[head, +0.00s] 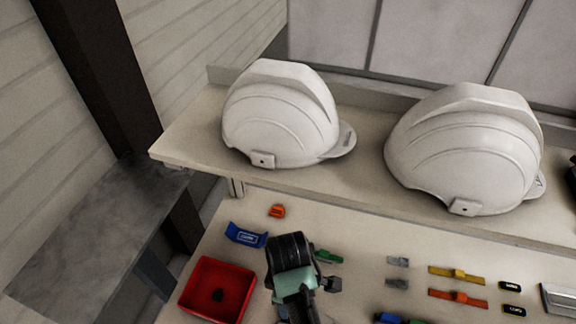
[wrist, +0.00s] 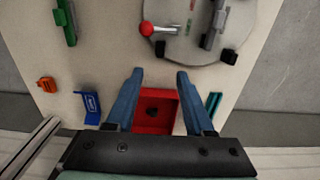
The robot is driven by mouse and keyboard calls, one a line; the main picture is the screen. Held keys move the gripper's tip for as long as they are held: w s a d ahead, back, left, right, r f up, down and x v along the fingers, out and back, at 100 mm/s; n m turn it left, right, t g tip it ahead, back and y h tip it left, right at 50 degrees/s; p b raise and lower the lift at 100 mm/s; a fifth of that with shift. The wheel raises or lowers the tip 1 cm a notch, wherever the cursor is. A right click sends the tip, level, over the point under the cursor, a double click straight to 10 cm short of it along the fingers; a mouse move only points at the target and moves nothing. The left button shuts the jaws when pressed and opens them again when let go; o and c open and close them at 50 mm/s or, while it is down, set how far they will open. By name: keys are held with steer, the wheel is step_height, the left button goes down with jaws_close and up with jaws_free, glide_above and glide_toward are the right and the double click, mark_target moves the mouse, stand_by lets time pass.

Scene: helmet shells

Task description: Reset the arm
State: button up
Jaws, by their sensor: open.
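My gripper (wrist: 160,98) is open and empty in the wrist view, its two blue fingers spread apart. The red tray (wrist: 172,129) shows between and beyond the fingers, with a small dark item in it. In the head view my arm's end (head: 291,275) hangs over the lower bench, just right of the red tray (head: 247,293); its fingertips cannot be made out there. Two white helmet shells, a left one (head: 277,118) and a right one (head: 465,150), stand on the raised shelf behind.
A blue labelled part (head: 246,235) and an orange part (head: 277,211) lie behind the tray. Yellow (head: 457,274) and orange strips (head: 457,298) lie at the right. The raised shelf (head: 190,140) borders the bench. A round plate (wrist: 212,30) with a red knob (wrist: 147,28) shows in the wrist view.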

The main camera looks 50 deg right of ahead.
steer(key=shift+r, duration=0.5)
